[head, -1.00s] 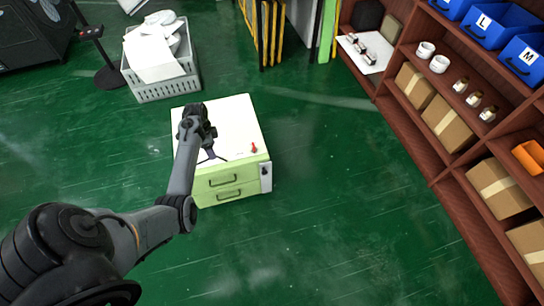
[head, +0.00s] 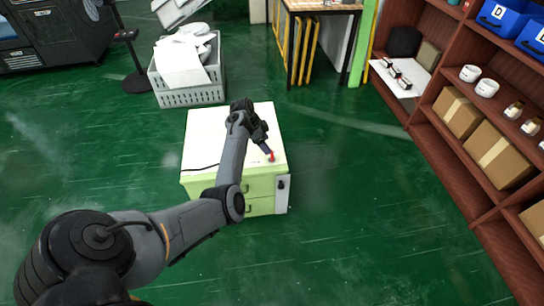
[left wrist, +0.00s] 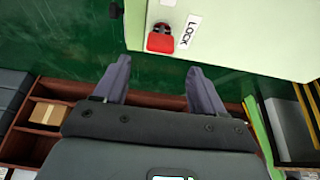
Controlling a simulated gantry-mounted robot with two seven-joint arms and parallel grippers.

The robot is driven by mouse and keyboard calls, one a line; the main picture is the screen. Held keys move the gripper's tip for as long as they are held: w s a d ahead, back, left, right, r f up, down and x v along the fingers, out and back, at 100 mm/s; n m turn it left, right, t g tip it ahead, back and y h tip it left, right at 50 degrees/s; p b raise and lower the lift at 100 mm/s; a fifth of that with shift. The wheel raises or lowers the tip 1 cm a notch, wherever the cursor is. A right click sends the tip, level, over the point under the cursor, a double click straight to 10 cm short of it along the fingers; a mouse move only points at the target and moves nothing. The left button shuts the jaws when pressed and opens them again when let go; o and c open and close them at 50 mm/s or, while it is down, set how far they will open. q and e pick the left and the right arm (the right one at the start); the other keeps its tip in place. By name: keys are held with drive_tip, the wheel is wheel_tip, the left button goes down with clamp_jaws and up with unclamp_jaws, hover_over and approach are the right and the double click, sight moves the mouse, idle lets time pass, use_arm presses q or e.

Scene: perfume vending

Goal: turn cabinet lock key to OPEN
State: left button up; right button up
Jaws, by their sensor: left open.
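A small light-green cabinet (head: 205,138) with a white top and drawers stands on the green floor. A red key (head: 271,157) sits on its top near the front right corner. In the left wrist view the red key (left wrist: 160,40) lies beside a white label reading LOCK (left wrist: 188,31). My left gripper (head: 266,149) is over that corner, close to the key in the head view. In the left wrist view its two fingers (left wrist: 158,75) are apart and empty, with the key beyond their tips. I cannot tell the exact gap. My right gripper is not in view.
A grey basket (head: 190,97) of white items stands behind the cabinet. A brown shelf (head: 440,135) with boxes and jars runs along the right. A table (head: 320,6) stands at the back. The floor between cabinet and shelf is clear.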

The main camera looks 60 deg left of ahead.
sight(272, 156)
use_arm(q)
drive_tip(key=b+x, duration=0.4)
drive_tip(key=x, duration=0.3)
drive_tip(key=shift+w+f, duration=0.15)
drive_tip(key=shift+f, duration=0.2)
